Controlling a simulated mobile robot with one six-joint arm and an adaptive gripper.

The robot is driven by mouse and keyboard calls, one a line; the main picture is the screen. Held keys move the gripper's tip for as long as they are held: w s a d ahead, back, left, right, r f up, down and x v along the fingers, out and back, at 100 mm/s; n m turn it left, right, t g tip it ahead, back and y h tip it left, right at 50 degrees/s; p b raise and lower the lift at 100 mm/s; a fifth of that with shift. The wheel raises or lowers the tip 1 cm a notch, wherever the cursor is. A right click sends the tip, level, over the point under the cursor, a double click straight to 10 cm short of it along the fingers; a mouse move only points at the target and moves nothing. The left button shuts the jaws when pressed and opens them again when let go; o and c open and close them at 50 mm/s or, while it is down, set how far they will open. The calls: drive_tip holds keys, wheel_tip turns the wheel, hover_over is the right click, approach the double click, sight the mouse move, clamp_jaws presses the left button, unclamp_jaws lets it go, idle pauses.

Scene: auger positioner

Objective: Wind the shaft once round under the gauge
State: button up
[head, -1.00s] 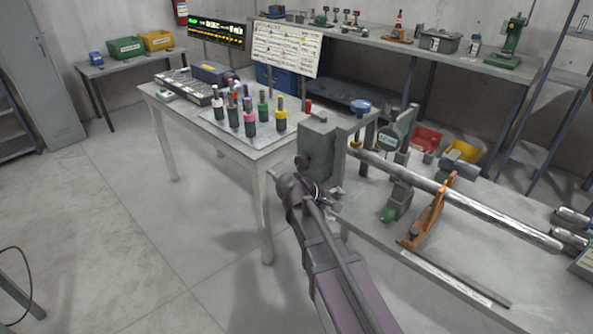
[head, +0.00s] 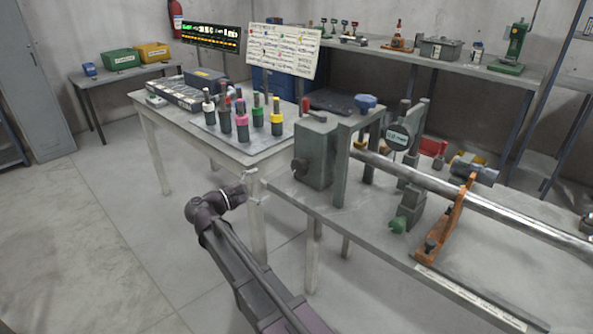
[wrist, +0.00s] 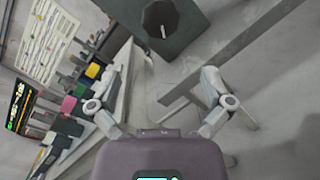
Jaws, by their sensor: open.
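The long metal shaft (head: 480,211) lies level on the bench and runs into the grey headstock block (head: 318,150). The round dial gauge (head: 399,137) stands over the shaft near the block on a grey stand. A dark knob (head: 300,168) is on the block's near left face. In the wrist view the knob (wrist: 160,18) shows at the top with a pale line on it, beyond my fingertips. My gripper (head: 257,188) is open and empty, left of the block and apart from the knob. Both spread fingers show in the wrist view (wrist: 168,72).
The left table (head: 190,130) holds several coloured-collar tools. A long strip (head: 470,300) lies along the bench's front edge. The floor at left is clear.

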sight(297, 168)
idle(0.3)
drive_tip(key=x, duration=1.3)
drive_tip(key=shift+w+d, duration=0.2)
drive_tip(key=shift+w, duration=0.05)
drive_tip(key=shift+c, duration=0.2)
drive_tip(key=shift+d, duration=0.1)
drive_tip(key=c, duration=0.9)
